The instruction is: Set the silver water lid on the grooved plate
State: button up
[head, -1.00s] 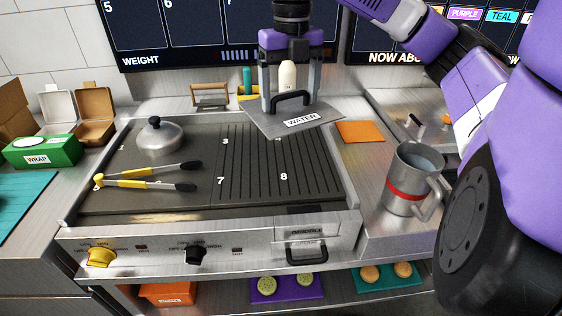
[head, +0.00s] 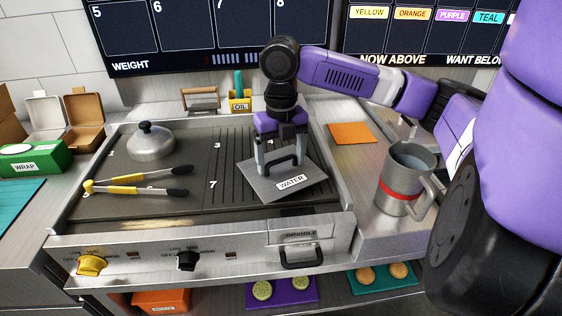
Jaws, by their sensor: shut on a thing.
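The silver water lid (head: 262,187) is a flat square grey plate with a black handle and a white WATER label. My gripper (head: 281,168) is shut on its handle from above. The lid is over the right, grooved part of the griddle, the grooved plate (head: 228,160), near its right side. It looks about level and turned at an angle to the grooves. I cannot tell whether it touches the plate or hangs just above it. The lid hides the right numbers and much of the grooves.
A steel pitcher (head: 405,180) with a red band stands right of the griddle, near an orange mat (head: 352,133). The OIL holder (head: 240,101) stands behind.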

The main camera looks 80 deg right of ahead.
jog(key=shift+f, duration=0.35)
jog(key=shift+f, duration=0.2)
jog(key=o, duration=1.6)
jog(key=shift+r, duration=0.1)
notch_tip(320, 180, up, 12)
jog(key=shift+r, duration=0.1)
